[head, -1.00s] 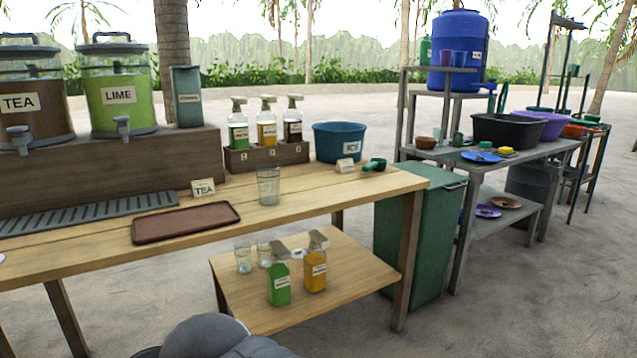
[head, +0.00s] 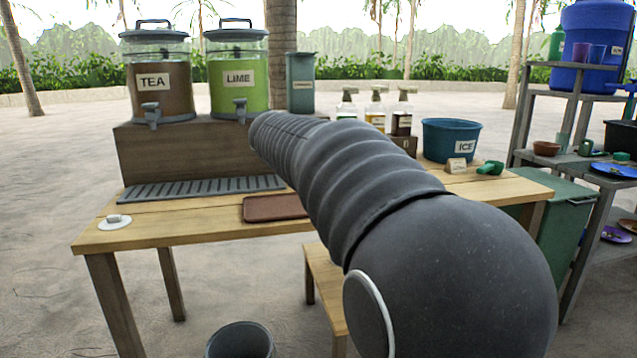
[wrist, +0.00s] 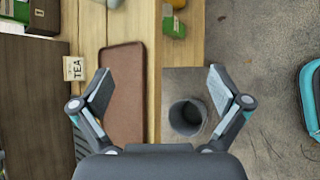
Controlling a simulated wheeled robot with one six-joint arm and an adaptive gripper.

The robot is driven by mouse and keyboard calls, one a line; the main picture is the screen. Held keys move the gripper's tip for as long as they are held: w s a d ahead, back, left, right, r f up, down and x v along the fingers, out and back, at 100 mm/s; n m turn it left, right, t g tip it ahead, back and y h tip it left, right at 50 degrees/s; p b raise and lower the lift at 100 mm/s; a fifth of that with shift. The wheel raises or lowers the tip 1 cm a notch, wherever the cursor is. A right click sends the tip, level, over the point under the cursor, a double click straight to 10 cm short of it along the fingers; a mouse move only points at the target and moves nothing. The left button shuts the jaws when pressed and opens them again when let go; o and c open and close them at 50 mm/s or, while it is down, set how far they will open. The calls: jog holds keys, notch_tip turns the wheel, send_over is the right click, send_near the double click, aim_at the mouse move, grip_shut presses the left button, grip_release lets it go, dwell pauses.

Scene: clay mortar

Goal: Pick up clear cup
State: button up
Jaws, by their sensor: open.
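My gripper (wrist: 160,82) is open and empty in the wrist view, its two fingers spread wide. It is above the front edge of the table, with the left finger over the brown tray (wrist: 124,95) and the right finger over the ground side. A small greyish, glassy edge at the top of the wrist view, on the table, may be the clear cup (wrist: 114,3); most of it is cut off. In the head view my arm covers the part of the table right of the tray (head: 274,208), so no clear cup shows there, and my gripper is hidden.
A grey bucket (wrist: 187,118) is below the table's front. The TEA dispenser (head: 160,85), LIME dispenser (head: 237,80) and ICE tub (head: 451,140) stand on the table.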

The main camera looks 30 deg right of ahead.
jog(key=w+d+r+n+g+h, duration=0.25)
jog(key=w+d+n+h, duration=0.3)
jog(key=w+d, duration=0.55)
jog(key=shift+n+t+y, duration=0.25)
jog(key=shift+n+t, duration=0.1)
jog(key=shift+t, duration=0.1)
jog(key=shift+w+b+x, duration=0.2)
jog(key=shift+b+x, duration=0.05)
jog(key=shift+x, duration=1.95)
jog(key=shift+w+b+x, duration=0.2)
jog(key=shift+b+x, duration=0.05)
jog(key=shift+x, duration=2)
jog(key=shift+w+b+x, duration=0.2)
jog(key=shift+b+x, duration=0.05)
jog(key=shift+x, duration=1.95)
jog(key=shift+a, duration=0.15)
jog(key=c, duration=1.2)
